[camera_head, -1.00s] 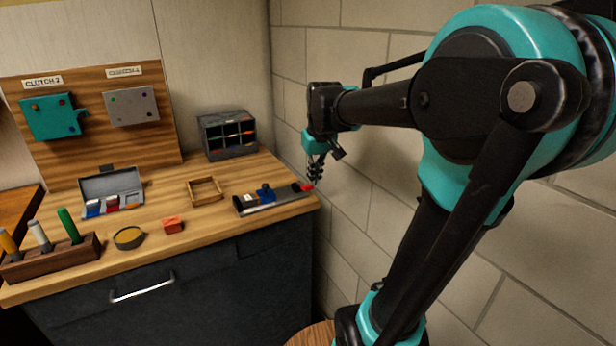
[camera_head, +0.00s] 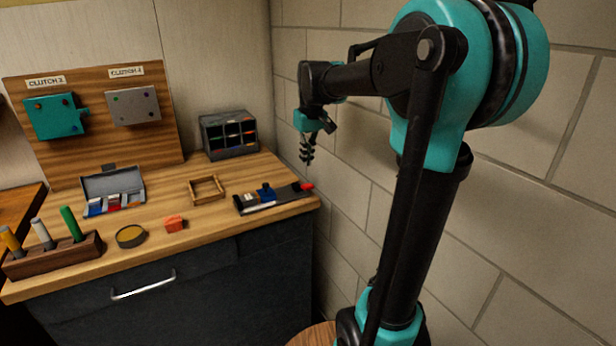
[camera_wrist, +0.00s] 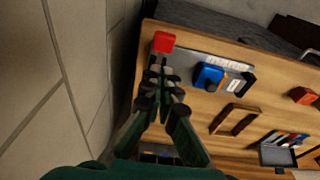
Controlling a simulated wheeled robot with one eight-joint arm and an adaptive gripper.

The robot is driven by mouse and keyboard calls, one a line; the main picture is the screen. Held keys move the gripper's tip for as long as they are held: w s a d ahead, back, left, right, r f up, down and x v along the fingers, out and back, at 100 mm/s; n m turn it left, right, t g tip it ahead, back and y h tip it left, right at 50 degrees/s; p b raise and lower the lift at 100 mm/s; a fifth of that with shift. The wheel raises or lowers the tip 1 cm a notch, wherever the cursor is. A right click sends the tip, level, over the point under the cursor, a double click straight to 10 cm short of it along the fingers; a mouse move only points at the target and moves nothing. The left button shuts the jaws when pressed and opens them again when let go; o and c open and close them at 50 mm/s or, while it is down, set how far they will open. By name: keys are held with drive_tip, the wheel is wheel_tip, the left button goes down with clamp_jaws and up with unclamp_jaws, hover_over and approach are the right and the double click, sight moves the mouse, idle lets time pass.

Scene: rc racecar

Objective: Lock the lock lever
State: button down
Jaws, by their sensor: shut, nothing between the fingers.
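The dark fixture (camera_head: 285,200) lies along the right front edge of the workbench. A blue block (camera_head: 265,190) sits on it, and it also shows in the wrist view (camera_wrist: 209,76). A red piece (camera_head: 306,187), which looks like the lever's handle, is at the fixture's right end; in the wrist view the red piece (camera_wrist: 164,42) is just beyond my fingertips. My gripper (camera_head: 306,158) is shut and empty, pointing down above the bench's right end, apart from the red piece. In the wrist view my gripper (camera_wrist: 161,72) covers part of the fixture's end. Whether the lever is locked is unclear.
A brick wall (camera_head: 350,200) stands close on the right. On the workbench (camera_head: 215,220) are a wooden frame (camera_head: 191,192), a red block (camera_head: 175,223), a round tin (camera_head: 130,236) and an open grey case (camera_head: 112,181). A compartment organizer (camera_head: 230,154) stands behind.

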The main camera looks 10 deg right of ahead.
sight(307, 185)
drive_tip(key=f, duration=0.5)
drive_tip(key=shift+s+d+f, duration=0.15)
drive_tip(key=shift+s+f, duration=0.25)
